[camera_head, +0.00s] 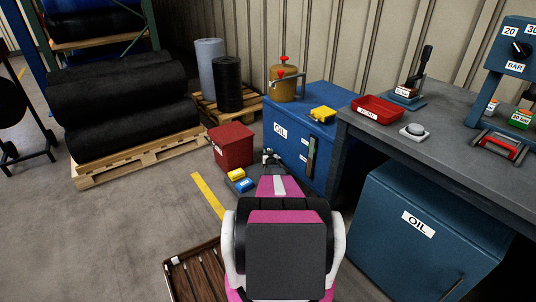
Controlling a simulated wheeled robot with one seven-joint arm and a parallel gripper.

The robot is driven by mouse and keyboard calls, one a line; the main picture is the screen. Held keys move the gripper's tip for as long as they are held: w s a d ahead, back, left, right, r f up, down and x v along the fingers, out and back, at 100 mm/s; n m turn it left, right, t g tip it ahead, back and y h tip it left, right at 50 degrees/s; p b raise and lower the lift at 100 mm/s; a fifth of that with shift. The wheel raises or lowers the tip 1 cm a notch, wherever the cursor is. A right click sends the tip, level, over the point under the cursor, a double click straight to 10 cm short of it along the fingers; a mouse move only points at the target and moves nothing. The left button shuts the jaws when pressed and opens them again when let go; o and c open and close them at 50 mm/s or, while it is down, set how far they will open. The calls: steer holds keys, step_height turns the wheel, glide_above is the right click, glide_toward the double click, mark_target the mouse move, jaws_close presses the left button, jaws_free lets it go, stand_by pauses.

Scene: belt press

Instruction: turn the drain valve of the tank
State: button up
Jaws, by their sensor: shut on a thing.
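The blue oil tank (325,101) stands past the end of the workbench, with a white OIL label and a dark upright strip on its front. My arm reaches forward from the bottom of the picture to this tank. My gripper (270,156) is small in the view, low at the left part of the tank's front. It is shut on the drain valve, which is mostly hidden behind the fingers and wrist. I cannot make out the angle of the valve's handle.
Open floor lies at left.

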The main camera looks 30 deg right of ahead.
steer(key=shift+d+n+y, duration=0.25)
steer(key=shift+n+y, duration=0.05)
steer(key=shift+y, duration=0.3)
steer(key=o, duration=0.8)
steer(key=shift+a, duration=0.15)
steer(key=v, duration=1)
steer(key=shift+s+f, duration=0.2)
steer(key=shift+s, duration=0.2)
steer(key=shift+a, duration=0.1)
